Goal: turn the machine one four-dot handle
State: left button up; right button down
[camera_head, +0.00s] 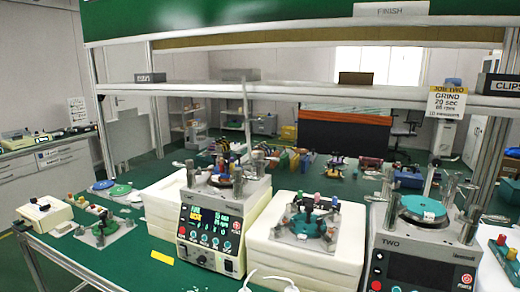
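Machine one appears to be the left lapping machine (238,235), with a lit front panel (210,232) showing coloured text, several buttons and a knob (202,259) low on its front. Posts and a round plate stand on its top. Handle dots are too small to make out, so I cannot tell which control is the four-dot handle. A second machine (425,250), marked TWO, stands at the right with a dark screen and a teal plate (423,207) on top. Neither of my grippers can be made out in this view.
Between the machines, a white block stack (310,258) carries a fixture (307,228) with coloured knobs. Another fixture (99,229) and a cream box (43,213) sit on the green bench at left. White cable-like pieces (268,279) show at the bottom. A shelf (290,92) crosses above.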

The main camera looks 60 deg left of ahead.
aim_at(219, 151)
jog(key=z, duration=1.1)
jog(key=k, duration=1.35)
jog(key=u, duration=2)
